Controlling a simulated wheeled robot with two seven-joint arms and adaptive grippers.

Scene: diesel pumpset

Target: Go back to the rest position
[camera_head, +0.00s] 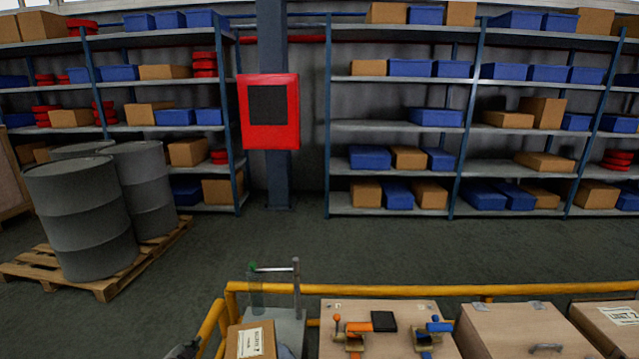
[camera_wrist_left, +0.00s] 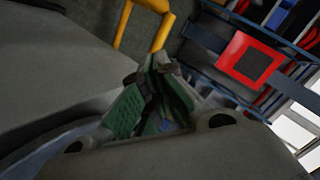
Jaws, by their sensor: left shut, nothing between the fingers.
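My left gripper (camera_head: 184,350) only just shows at the bottom edge of the head view, left of the yellow rail. In the left wrist view my left gripper (camera_wrist_left: 163,66) has its green-padded fingers together at the tips, with nothing held between them. My right gripper is in neither view.
A yellow rail (camera_head: 400,291) runs across the front. Grey drums (camera_head: 82,215) stand on a pallet at left. Shelves line the wall; the floor between is clear.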

